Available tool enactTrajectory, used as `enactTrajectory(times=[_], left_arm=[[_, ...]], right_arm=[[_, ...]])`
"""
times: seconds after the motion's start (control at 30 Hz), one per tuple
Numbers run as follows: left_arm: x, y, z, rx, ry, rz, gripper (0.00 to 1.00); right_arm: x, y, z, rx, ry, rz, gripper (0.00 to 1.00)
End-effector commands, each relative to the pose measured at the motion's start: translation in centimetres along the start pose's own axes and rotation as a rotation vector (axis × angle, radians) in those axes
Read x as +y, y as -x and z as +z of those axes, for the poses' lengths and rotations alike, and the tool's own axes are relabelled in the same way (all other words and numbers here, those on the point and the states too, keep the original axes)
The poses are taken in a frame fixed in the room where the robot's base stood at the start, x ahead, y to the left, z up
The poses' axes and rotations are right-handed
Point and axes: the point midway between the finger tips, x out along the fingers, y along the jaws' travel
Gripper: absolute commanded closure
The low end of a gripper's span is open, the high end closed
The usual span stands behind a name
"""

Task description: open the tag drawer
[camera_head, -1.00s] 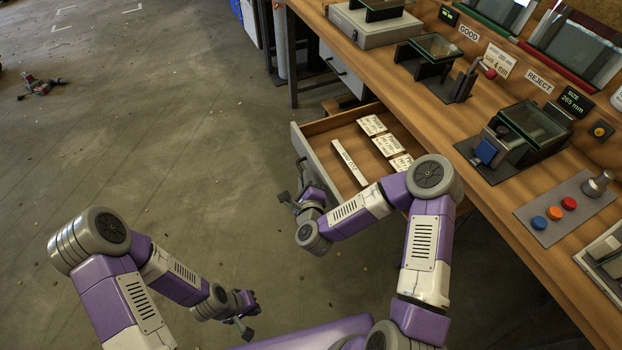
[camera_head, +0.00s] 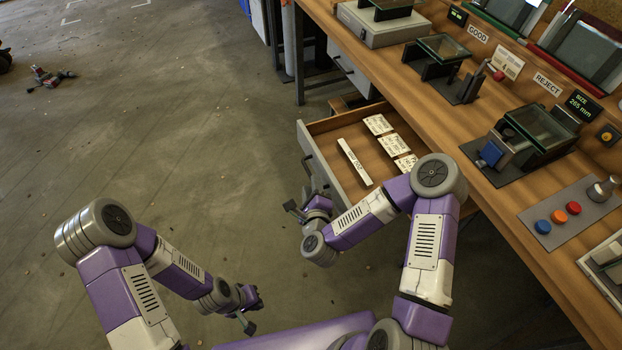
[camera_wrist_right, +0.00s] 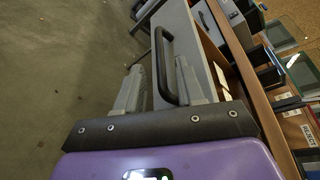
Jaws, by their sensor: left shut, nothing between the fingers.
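The tag drawer (camera_head: 311,150) is pulled out from under the bench, its inside in plain view. White printed tags (camera_head: 378,125) and a long white label strip (camera_head: 355,161) lie in it. My right gripper (camera_head: 299,187) is at the outer face of the drawer front. In the right wrist view, its fingers (camera_wrist_right: 160,88) are spread, with the dark drawer handle (camera_wrist_right: 158,66) between them and gaps visible on both sides. My left gripper (camera_head: 247,323) is shut and empty, low over the floor, away from the drawer.
The wooden bench (camera_head: 440,110) carries gauge fixtures, a blue-fronted glass fixture (camera_head: 535,130) and a button panel (camera_head: 570,208). A bench leg (camera_head: 299,60) stands beyond the drawer.

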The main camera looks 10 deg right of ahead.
Motion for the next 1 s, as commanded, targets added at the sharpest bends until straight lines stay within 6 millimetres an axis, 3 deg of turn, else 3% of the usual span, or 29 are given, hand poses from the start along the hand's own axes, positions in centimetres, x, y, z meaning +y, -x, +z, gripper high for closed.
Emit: enactTrajectory(times=[0.1,0.3,0.87,1.0], left_arm=[[0.2,0.5,0.0,0.0,0.0,0.0,1.0],[0.3,0.7,0.0,0.0,0.0,0.0,1.0],[0.3,0.7,0.0,0.0,0.0,0.0,1.0],[0.4,1.0,0.1,0.0,0.0,0.0,1.0]], right_arm=[[0.0,2.0,0.1,-0.002,0.001,0.005,0.62],[0.0,3.8,0.1,-0.001,0.0,0.002,0.62],[0.0,3.9,0.0,-0.001,0.002,0.002,0.62],[1.2,3.9,0.1,-0.021,0.081,0.061,0.62]])
